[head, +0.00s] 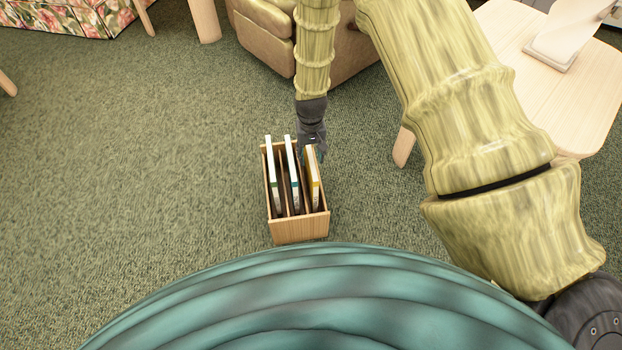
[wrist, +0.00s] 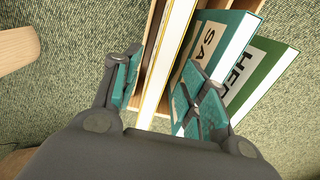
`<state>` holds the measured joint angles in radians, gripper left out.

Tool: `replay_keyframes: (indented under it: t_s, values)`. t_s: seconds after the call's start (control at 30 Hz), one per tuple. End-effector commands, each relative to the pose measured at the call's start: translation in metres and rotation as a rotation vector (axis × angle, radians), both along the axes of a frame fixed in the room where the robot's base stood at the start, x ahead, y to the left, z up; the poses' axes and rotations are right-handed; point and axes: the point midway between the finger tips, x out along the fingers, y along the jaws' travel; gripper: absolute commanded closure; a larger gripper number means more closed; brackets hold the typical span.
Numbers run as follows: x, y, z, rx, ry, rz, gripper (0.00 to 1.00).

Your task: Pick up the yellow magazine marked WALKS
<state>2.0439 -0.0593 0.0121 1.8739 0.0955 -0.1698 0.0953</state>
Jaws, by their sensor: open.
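A thin yellow-edged magazine (head: 314,181) stands upright in the right slot of a small wooden rack (head: 300,230) on the carpet. In the wrist view, a white-edged magazine with a yellow border (wrist: 165,70) runs between the two teal fingers. The word WALKS cannot be read in either view. My gripper (head: 312,150) is at the far end of the rack, by the yellow magazine's far end. In the wrist view, my gripper (wrist: 163,60) is open, one finger on each side of the magazine; contact cannot be told.
A teal magazine lettered "SA" (wrist: 213,45) and a green one lettered "HER" (wrist: 258,70) stand in the rack's other slots, close to one finger. A pale wooden table (head: 555,75) is at right, a tan armchair (head: 265,30) behind. Carpet left of the rack is clear.

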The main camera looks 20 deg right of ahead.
Motion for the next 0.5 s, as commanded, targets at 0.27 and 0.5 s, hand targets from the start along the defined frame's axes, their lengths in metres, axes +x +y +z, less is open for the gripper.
replay_keyframes:
  t_s: [0.27, 0.5]
  values:
    - [0.002, -0.002, -0.033, 0.000, 0.000, -0.001, 0.57]
    - [0.002, -0.002, -0.033, 0.000, 0.000, -0.001, 0.61]
